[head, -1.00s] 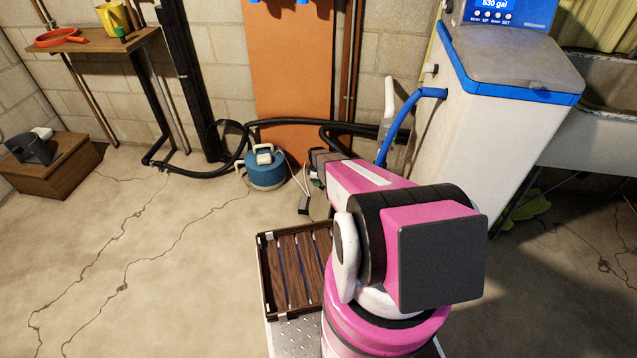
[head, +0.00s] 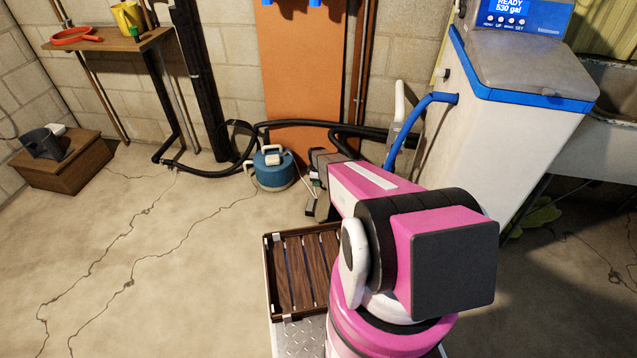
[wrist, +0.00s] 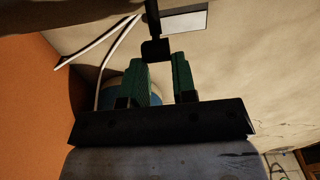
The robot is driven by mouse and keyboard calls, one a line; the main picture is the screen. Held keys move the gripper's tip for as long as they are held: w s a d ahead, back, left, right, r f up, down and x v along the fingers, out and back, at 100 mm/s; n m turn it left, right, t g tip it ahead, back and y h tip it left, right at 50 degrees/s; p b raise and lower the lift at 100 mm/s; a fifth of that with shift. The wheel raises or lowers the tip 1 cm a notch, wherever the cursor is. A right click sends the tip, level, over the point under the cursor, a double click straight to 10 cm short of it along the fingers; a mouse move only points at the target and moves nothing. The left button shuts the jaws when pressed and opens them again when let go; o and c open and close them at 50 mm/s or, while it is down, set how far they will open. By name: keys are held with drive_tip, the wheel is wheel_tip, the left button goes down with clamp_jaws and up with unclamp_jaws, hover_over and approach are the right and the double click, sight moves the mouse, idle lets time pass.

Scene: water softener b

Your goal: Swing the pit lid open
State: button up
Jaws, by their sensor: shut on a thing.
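My gripper (wrist: 160,66) shows in the wrist view with two green-padded fingers. They are close in on a black handle-like piece (wrist: 155,49) at their tips. A dark bar runs up from this piece to the top edge of the picture. Beside it is a pale grey rectangular patch (wrist: 185,22) with a dark edge; I cannot tell whether it is part of the pit lid. In the head view my pink arm hides most of the gripper and the lid area. A grey-brown piece (head: 322,205) shows just left of the arm.
A blue tank (head: 272,168) stands left of my arm, with black hoses behind it. The water softener (head: 480,150) is close on the right. An orange panel (head: 305,75) leans at the wall. A wooden box (head: 62,165) is far left; the floor between is clear.

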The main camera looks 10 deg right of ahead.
drive_tip(key=shift+w+a, duration=0.35)
drive_tip(key=shift+a, duration=0.5)
drive_tip(key=shift+w+a, duration=0.35)
drive_tip(key=shift+a, duration=0.45)
drive_tip(key=shift+f, duration=0.1)
drive_tip(key=a, duration=0.1)
drive_tip(key=w+a+f, duration=0.1)
drive_tip(key=a, duration=0.1)
drive_tip(key=shift+w+a+f, duration=0.15)
drive_tip(key=shift+w+a, duration=0.15)
drive_tip(key=o, duration=0.9)
drive_tip(key=shift+c, duration=0.2)
